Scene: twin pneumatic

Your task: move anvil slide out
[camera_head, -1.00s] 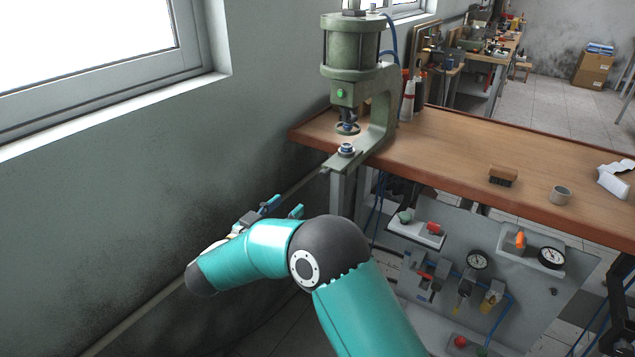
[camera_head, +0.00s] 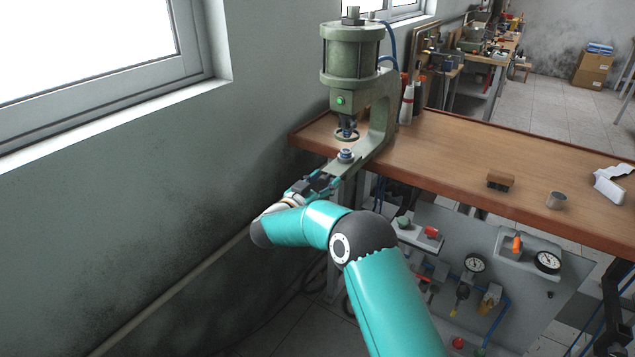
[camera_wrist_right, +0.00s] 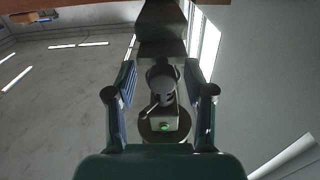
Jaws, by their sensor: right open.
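The green pneumatic press (camera_head: 352,48) stands at the left end of the wooden bench, with a green button on its front. Its lower arm sticks out towards me and carries the anvil slide (camera_head: 345,156), a small round metal piece below the press ram. My right gripper (camera_head: 326,180) is just in front of and below the end of this arm. In the right wrist view my open right gripper (camera_wrist_right: 160,78) has one finger at each side of the anvil slide (camera_wrist_right: 162,80); I cannot tell whether they touch it. My left gripper is not in view.
A grey panel (camera_head: 470,240) with gauges and valves hangs below. The wall is close on the left.

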